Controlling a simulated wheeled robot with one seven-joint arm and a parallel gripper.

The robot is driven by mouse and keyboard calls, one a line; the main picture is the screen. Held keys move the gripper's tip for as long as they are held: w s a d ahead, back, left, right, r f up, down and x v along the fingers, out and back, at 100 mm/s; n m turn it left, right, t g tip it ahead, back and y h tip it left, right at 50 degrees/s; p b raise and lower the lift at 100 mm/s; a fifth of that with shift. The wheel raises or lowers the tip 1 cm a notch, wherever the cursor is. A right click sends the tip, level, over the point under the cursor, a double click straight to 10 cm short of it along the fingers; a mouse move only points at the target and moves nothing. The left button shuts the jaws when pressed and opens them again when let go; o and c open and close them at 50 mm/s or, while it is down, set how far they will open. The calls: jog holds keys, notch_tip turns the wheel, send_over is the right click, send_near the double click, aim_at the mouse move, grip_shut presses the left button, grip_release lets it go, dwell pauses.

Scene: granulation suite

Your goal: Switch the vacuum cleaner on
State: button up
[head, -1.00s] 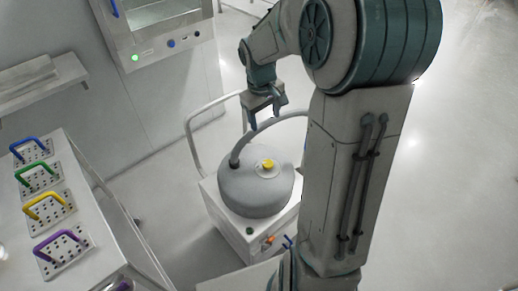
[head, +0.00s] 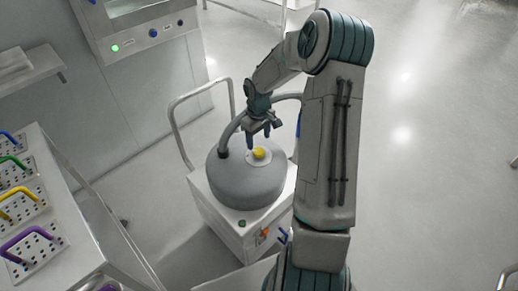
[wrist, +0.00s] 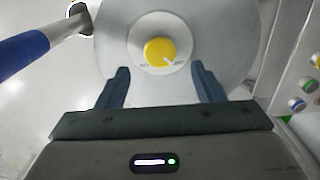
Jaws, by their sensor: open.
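The vacuum cleaner has a grey rounded drum (head: 232,186) standing on a white cart base in the head view. A yellow knob (head: 259,153) sits on a pale round dial plate on top of it. In the wrist view the yellow knob (wrist: 160,51) shows a small pointer mark at its lower right, with labels on either side that are too small to read. My gripper (head: 258,141) is open and empty, close above the knob. In the wrist view the two fingers of my gripper (wrist: 159,85) are apart, with the knob just beyond the gap between them.
A grey hose (head: 229,130) arches from the drum, near my gripper. The cart has a tubular handle (head: 176,128) at its back. A table (head: 75,230) with coloured-handled perforated plates stands at left. A wall cabinet (head: 137,25) is behind.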

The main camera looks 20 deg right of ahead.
aim_at(259, 151)
notch_tip(259, 151, down, 6)
jog(key=shift+r, duration=0.15)
jog(key=c, duration=1)
